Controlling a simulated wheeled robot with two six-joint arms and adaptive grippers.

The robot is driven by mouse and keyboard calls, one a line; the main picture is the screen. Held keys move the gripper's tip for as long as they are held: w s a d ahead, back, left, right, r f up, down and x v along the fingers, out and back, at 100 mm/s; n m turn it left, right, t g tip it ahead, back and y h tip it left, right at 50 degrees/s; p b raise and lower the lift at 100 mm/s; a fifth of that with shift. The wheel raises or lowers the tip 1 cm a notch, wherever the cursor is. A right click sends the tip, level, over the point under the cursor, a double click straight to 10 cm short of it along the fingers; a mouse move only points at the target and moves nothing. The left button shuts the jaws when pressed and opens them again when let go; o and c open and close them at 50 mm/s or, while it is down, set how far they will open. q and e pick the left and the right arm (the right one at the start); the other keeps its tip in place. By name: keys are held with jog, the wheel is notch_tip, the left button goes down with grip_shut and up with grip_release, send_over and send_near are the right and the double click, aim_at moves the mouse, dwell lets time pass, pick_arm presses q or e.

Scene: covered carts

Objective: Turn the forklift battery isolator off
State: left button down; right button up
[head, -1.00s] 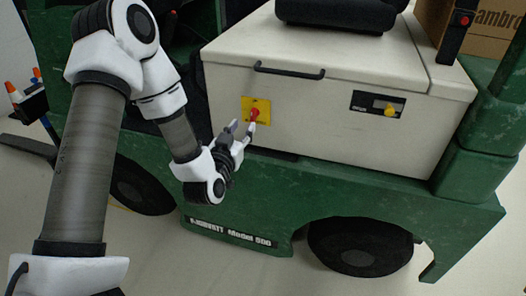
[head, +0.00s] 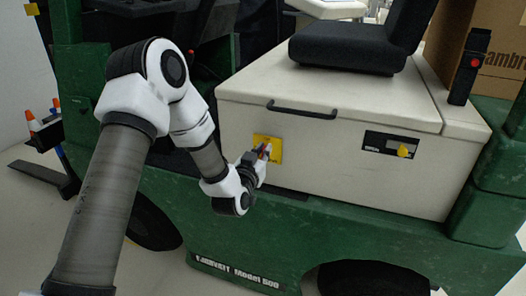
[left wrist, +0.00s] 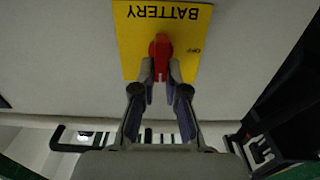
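The battery isolator is a red knob (left wrist: 161,46) on a yellow plate (head: 276,147) on the pale side panel of the forklift. In the left wrist view the plate (left wrist: 136,55) reads "BATTERY" upside down, with a small "OFF" mark right of the knob. My left gripper (head: 266,152) is at the knob. In the left wrist view its fingertips (left wrist: 162,72) stand one on each side of the knob's handle, with little or no gap, so it looks shut on it. The handle points toward the gripper in that view. My right gripper is not in view.
A black handle bar (head: 301,110) runs along the cover's upper edge above the plate. A black panel with a yellow knob (head: 403,151) sits further right. The black seat (head: 350,45) is on top. The green chassis (head: 330,228) juts out below the panel.

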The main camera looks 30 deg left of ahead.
pick_arm(q)
jog(key=shift+n, duration=0.3)
jog(key=n, duration=0.1)
jog(key=n+b, duration=0.1)
jog(key=n, duration=0.1)
jog(key=shift+a+f+n, duration=0.1)
jog(key=shift+a+n, duration=0.2)
jog(key=shift+s+a+f+n+b, duration=0.1)
jog(key=shift+a+f+n+b, duration=0.15)
jog(key=shift+n+b, duration=1.45)
jog(key=shift+s+a+f+n+b, duration=0.2)
jog(key=shift+n+b, duration=0.45)
jog(key=shift+n, duration=2.2)
jog(key=shift+w+a+f+n+b, duration=0.1)
jog(key=shift+f+n+b, duration=0.2)
jog(key=shift+n+b, duration=1.4)
jog(key=shift+n+p, duration=0.5)
jog(key=shift+n, duration=0.25)
jog(key=c, duration=1.2)
grip_release()
